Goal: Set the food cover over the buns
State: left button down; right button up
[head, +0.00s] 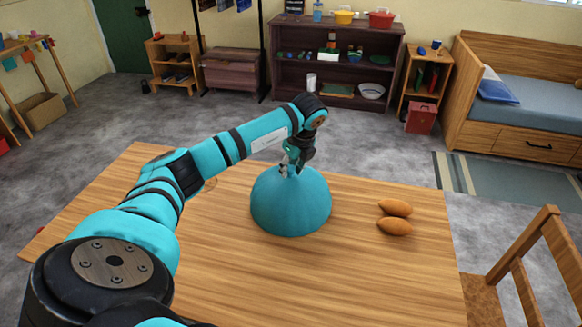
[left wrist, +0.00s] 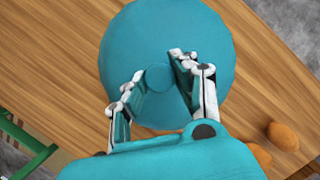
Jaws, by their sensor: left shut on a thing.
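The teal dome-shaped food cover (head: 291,207) is on or just above the wooden table, left of the buns. My left gripper (head: 290,171) is at its top, shut on the cover's knob. In the left wrist view the fingers (left wrist: 155,82) come down on either side of the round knob (left wrist: 159,77), with the cover (left wrist: 165,30) spread out below. Two brown buns, one behind the other, lie uncovered to the right: the far bun (head: 395,208) and the near bun (head: 394,226). One bun (left wrist: 283,136) also shows in the left wrist view. My right gripper is not in view.
The wooden table (head: 230,270) is clear around the cover and the buns. A wooden chair (head: 520,270) stands at the table's right edge. Shelves (head: 335,65) and a bed (head: 530,100) stand farther back, away from the table.

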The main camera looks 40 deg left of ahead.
pick_arm(q)
jog(key=c, duration=0.9)
grip_release()
jog(key=shift+c, duration=0.2)
jog(key=v, duration=1.2)
